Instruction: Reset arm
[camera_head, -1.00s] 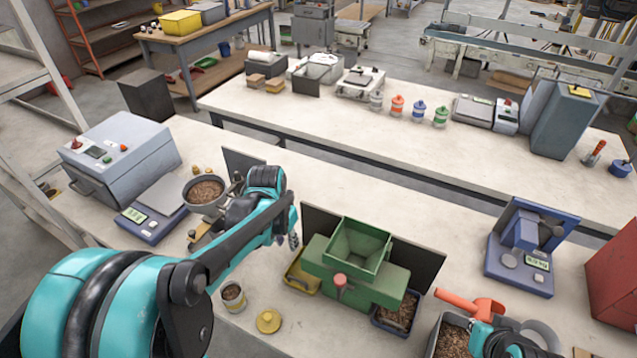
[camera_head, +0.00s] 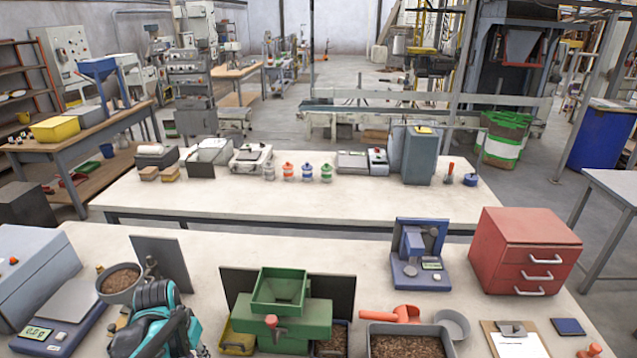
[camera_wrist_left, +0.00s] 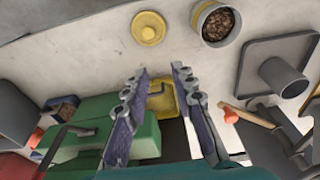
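My left arm (camera_head: 155,325) enters the head view at the bottom left, beside the green hopper machine (camera_head: 280,310). Its fingertips cannot be made out there. In the left wrist view my left gripper (camera_wrist_left: 160,70) is open, its two fingers apart with nothing held between them. Beyond the fingers in that view lies a yellow tray (camera_wrist_left: 165,100), next to the green machine (camera_wrist_left: 144,137). A yellow lid (camera_wrist_left: 149,28) and a can of brown pellets (camera_wrist_left: 216,22) lie past the fingertips.
A bowl of pellets (camera_head: 119,284) and a scale (camera_head: 62,310) stand left of my arm. A blue device (camera_head: 418,262), a red drawer cabinet (camera_head: 523,250), a pellet bin (camera_head: 408,343) and a clipboard (camera_head: 513,340) are at the right. Bare tabletop separates several items.

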